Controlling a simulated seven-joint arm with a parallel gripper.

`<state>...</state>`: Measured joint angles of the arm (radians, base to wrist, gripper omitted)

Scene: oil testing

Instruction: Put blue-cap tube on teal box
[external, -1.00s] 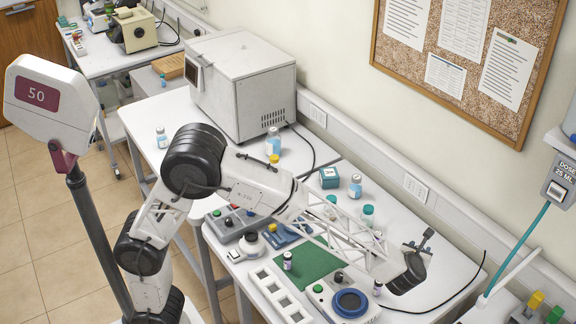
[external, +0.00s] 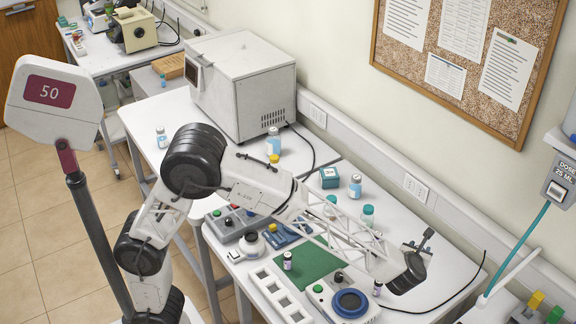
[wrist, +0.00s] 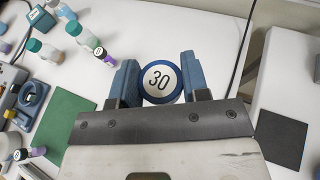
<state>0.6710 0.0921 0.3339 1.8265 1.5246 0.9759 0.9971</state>
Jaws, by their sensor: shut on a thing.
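In the wrist view my gripper (wrist: 160,82) has its blue fingers on either side of a round white top marked 30 with a blue rim, which I take as the blue-cap tube (wrist: 160,84). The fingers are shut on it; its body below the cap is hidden. In the external view my gripper and the tube are hidden behind my wrist at the right end of the table. The teal box (external: 329,177) stands at the back of the table, left of a blue bottle. A teal box (wrist: 38,20) also shows at the top left of the wrist view.
Bottles with teal caps (external: 367,215) stand between the teal box and my wrist. A green mat (external: 312,262), a blue-ringed device (external: 350,303) and a white rack (external: 278,295) fill the front. A dark square (wrist: 282,138) lies right.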

